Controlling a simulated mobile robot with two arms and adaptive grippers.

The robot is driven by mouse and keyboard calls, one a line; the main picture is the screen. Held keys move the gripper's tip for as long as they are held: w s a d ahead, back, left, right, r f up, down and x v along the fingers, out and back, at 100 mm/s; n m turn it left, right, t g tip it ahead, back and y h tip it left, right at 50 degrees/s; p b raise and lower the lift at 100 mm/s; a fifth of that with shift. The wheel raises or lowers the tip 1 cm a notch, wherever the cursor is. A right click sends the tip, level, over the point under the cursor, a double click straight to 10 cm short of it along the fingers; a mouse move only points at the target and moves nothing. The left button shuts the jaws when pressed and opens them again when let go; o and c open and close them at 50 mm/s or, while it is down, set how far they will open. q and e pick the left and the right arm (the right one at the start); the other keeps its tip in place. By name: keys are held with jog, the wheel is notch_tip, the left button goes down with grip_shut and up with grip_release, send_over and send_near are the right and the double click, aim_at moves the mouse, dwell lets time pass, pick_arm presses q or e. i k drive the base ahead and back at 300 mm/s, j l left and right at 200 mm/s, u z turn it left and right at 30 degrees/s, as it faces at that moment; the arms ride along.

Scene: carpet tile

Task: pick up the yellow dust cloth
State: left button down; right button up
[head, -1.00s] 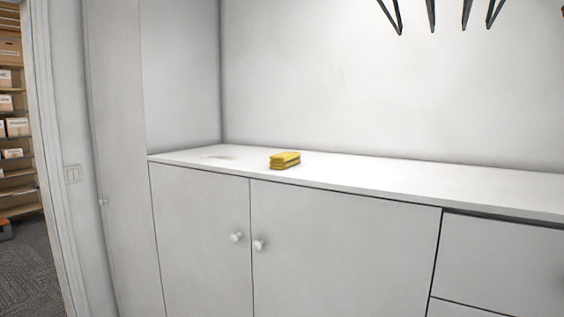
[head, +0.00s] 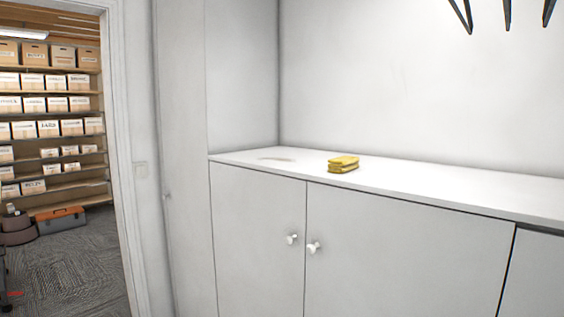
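The yellow dust cloth (head: 343,164) lies folded in a small stack on the white countertop (head: 420,185), left of the middle of the counter and near its front edge. A faint brownish smear (head: 277,159) marks the counter to the left of the cloth. Neither of my grippers shows in the head view.
White cabinet doors with round knobs (head: 313,247) are below the counter, and a tall white cabinet (head: 182,150) stands at its left. Dark prongs (head: 507,12) hang at the top right. An open doorway shows shelves of boxes (head: 60,105) and a toolbox (head: 60,219) on carpet.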

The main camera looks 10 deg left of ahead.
aim_at(342, 164)
jog(key=i+l, duration=0.15)
jog(key=i, duration=0.25)
jog(key=i+l+u, duration=0.15)
jog(key=i, duration=0.3)
jog(key=i+l, duration=0.15)
jog(key=i, duration=0.25)
jog(key=u, duration=0.05)
